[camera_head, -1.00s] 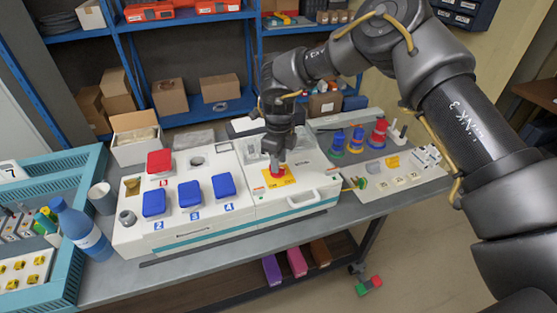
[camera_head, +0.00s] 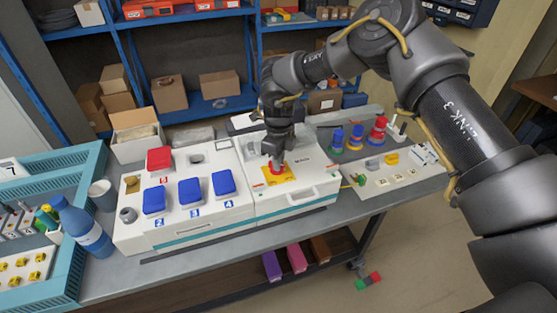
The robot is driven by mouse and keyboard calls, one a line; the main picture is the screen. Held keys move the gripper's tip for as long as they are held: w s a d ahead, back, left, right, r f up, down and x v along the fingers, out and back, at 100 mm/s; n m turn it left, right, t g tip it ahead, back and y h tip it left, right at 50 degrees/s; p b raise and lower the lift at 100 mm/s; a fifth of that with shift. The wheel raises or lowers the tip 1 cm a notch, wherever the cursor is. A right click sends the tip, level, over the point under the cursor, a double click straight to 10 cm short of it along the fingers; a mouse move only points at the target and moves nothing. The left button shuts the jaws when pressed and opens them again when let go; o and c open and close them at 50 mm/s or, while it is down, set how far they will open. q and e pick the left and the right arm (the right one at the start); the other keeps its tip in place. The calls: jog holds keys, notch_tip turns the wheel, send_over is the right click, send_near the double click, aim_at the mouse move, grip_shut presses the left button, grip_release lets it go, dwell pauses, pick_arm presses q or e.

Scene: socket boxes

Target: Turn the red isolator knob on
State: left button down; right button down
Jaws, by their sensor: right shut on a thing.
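The red isolator knob (camera_head: 276,168) sits on a yellow plate (camera_head: 280,177) on top of the white box at the right of the socket unit (camera_head: 300,188). My right gripper (camera_head: 275,160) reaches down onto the knob from above and is shut on it. The fingers and wrist hide most of the knob, so its exact angle cannot be read. My left gripper is not in view.
Left of the knob are blue socket covers (camera_head: 190,192) and a red one (camera_head: 159,160). A blue bottle (camera_head: 82,228) and teal tray (camera_head: 70,270) stand at the left. Stacked coloured rings (camera_head: 378,130) and small parts lie on a board at the right.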

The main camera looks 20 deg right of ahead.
jog(key=shift+m, duration=0.3)
jog(key=m, duration=0.3)
jog(key=shift+a+m, duration=0.1)
jog(key=shift+m, duration=0.3)
jog(key=m, duration=0.4)
jog(key=shift+s+a+m, duration=0.1)
jog(key=shift+m, duration=0.2)
jog(key=m, duration=0.4)
jog(key=shift+a, duration=0.1)
jog(key=m, duration=0.4)
jog(key=shift+r+m, duration=0.1)
jog(key=shift+m, duration=0.2)
jog(key=c, duration=1.5)
grip_release()
jog(key=shift+o, duration=0.2)
notch_tip(320, 180, up, 11)
